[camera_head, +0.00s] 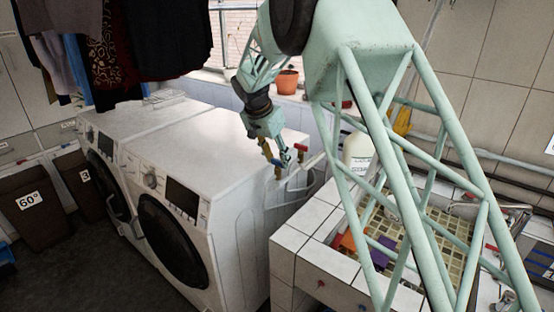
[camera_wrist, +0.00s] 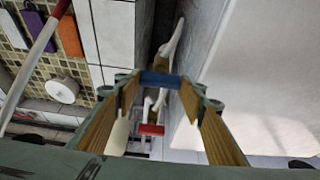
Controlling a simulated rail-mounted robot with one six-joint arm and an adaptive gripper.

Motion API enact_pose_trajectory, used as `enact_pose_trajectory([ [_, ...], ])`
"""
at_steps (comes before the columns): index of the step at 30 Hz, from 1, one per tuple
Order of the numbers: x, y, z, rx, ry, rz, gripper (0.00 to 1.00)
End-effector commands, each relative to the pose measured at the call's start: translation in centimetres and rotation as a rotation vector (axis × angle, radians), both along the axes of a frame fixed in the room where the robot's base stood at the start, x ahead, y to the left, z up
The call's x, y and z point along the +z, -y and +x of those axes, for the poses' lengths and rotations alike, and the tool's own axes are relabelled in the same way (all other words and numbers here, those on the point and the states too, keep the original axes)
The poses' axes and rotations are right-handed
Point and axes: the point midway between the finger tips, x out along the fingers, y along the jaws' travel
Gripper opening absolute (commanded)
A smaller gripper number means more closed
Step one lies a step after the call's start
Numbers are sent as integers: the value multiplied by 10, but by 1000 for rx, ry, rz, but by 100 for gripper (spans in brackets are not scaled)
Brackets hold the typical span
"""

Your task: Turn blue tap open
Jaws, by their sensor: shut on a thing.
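The blue tap handle (camera_wrist: 160,80) lies crosswise between my fingertips in the wrist view. My gripper (camera_wrist: 162,84) has wood-coloured finger pads and is shut on this handle, one finger at each end. In the head view my gripper (camera_head: 275,163) reaches down behind the washing machine, beside the sink. The blue tap is small there and partly hidden by the fingers. A red tap handle (camera_wrist: 152,130) shows beyond the blue one in the wrist view, and beside my gripper in the head view (camera_head: 300,147).
A white washing machine (camera_head: 215,150) stands left of the taps. The tiled sink (camera_head: 310,215) is to the right, with an orange (camera_head: 348,242) and a purple item (camera_head: 383,252) in it. A white bottle (camera_head: 357,150) and a potted plant (camera_head: 287,81) are near the taps.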

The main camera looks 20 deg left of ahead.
Motion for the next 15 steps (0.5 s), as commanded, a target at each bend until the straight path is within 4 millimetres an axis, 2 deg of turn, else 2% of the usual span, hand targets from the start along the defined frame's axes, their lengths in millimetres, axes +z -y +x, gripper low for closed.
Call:
enact_pose_trajectory([
  [15,0,2,0,153,0,1,27],
])
